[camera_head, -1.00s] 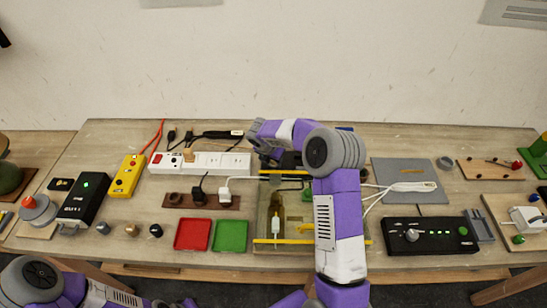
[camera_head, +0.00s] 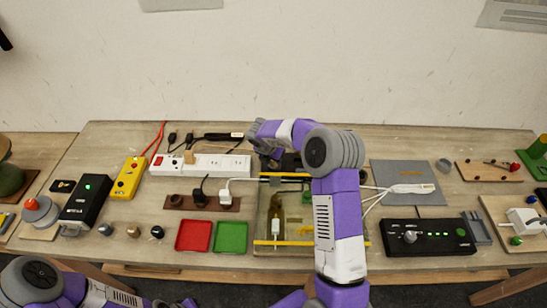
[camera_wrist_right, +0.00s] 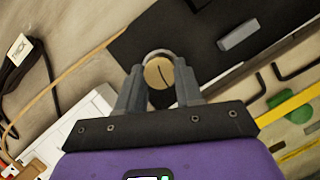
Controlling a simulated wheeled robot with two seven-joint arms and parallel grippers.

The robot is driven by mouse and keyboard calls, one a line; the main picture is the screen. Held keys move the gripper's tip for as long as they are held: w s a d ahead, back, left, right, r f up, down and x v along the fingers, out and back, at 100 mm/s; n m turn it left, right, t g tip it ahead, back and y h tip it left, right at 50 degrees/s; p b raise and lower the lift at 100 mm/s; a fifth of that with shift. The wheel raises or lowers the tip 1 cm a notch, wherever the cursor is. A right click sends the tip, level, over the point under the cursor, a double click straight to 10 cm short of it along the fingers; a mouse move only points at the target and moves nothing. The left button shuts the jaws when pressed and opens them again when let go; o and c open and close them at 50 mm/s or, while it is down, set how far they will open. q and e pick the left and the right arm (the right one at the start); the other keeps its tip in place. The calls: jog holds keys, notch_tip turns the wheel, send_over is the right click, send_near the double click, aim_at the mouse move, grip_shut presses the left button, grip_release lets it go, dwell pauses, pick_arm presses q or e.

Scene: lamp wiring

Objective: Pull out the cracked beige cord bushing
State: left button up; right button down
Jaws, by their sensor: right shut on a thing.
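The beige cord bushing (camera_wrist_right: 158,73) shows in the right wrist view as a round disc with a dark crack line across its face. My right gripper (camera_wrist_right: 158,88) is shut on it, with one grey finger on each side. A pale curved rim shows just behind the bushing, against a black surface (camera_wrist_right: 185,35). I cannot tell whether the bushing still sits in its hole. In the head view my right gripper (camera_head: 268,163) is over the back of the middle fixture, and the bushing is hidden there. Only links of my left arm show at the lower left; its fingers are not visible.
A white power strip (camera_head: 215,165) lies left of my right gripper. A red tray (camera_head: 193,235) and a green tray (camera_head: 230,237) sit in front, both empty. A black control box (camera_head: 430,238) stands at right.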

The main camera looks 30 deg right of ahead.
jog(key=shift+r, duration=0.2)
jog(key=shift+r+p, duration=2.1)
jog(key=shift+r, duration=0.1)
